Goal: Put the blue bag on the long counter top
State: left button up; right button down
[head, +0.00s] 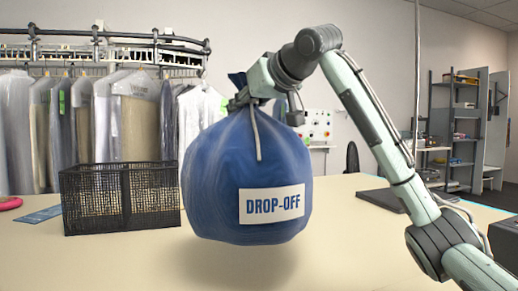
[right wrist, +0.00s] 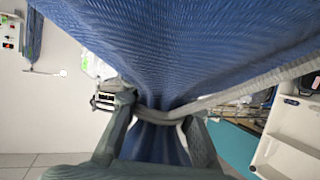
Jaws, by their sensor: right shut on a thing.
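The blue bag (head: 230,185) is a full, round sack with a white DROP-OFF label and a pale drawstring. It hangs over the long counter top (head: 330,240), with a soft shadow on the counter below it. My right gripper (head: 243,95) is shut on the bag's gathered neck, at the top of the bag. In the right wrist view the blue cloth (right wrist: 190,50) fills the upper middle, and the neck passes between the two fingers (right wrist: 155,135). My left gripper is in neither view.
A black mesh basket (head: 122,198) stands on the counter just left of the bag. A blue sheet (head: 40,215) and a pink item (head: 9,203) lie further left. A dark flat pad (head: 383,200) lies on the right. Bagged garments (head: 100,115) hang behind. The counter's front middle is clear.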

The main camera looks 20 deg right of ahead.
jog(key=d, duration=0.1)
jog(key=d+f, duration=0.1)
jog(key=d, duration=0.1)
jog(key=w+d+f, duration=0.1)
jog(key=shift+w+d+f, duration=0.1)
jog(key=shift+d+f, duration=0.1)
jog(key=shift+d, duration=0.05)
jog(key=shift+w+d+f, duration=0.1)
jog(key=shift+d+f, duration=0.15)
jog(key=shift+d, duration=0.15)
jog(key=shift+f, duration=0.35)
notch_tip(320, 180, down, 3)
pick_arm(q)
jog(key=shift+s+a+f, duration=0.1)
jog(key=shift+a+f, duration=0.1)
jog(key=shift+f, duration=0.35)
pick_arm(e)
jog(key=shift+f, duration=0.15)
jog(key=c, duration=1.7)
grip_release()
jog(key=shift+f, duration=0.2)
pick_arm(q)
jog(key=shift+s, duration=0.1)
pick_arm(e)
jog(key=o, duration=0.4)
